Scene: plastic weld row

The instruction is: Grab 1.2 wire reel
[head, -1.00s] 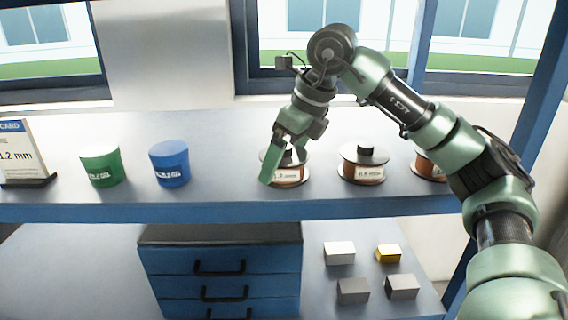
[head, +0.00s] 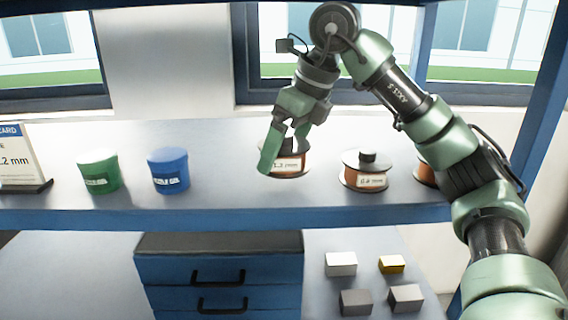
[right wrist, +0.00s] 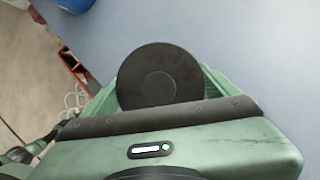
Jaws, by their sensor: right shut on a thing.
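One green finger covers the reel's left side, and the other finger is mostly hidden. In the right wrist view the reel's round black top (right wrist: 160,82) shows between the jaws. My left gripper is not in view.
A 0.8 mm reel (head: 366,172) and another partly hidden reel (head: 426,172) stand to the right. A green pot (head: 99,172), a blue pot (head: 169,171) and a card sign (head: 20,160) stand left. The shelf (head: 225,190) is clear between blue pot and held reel.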

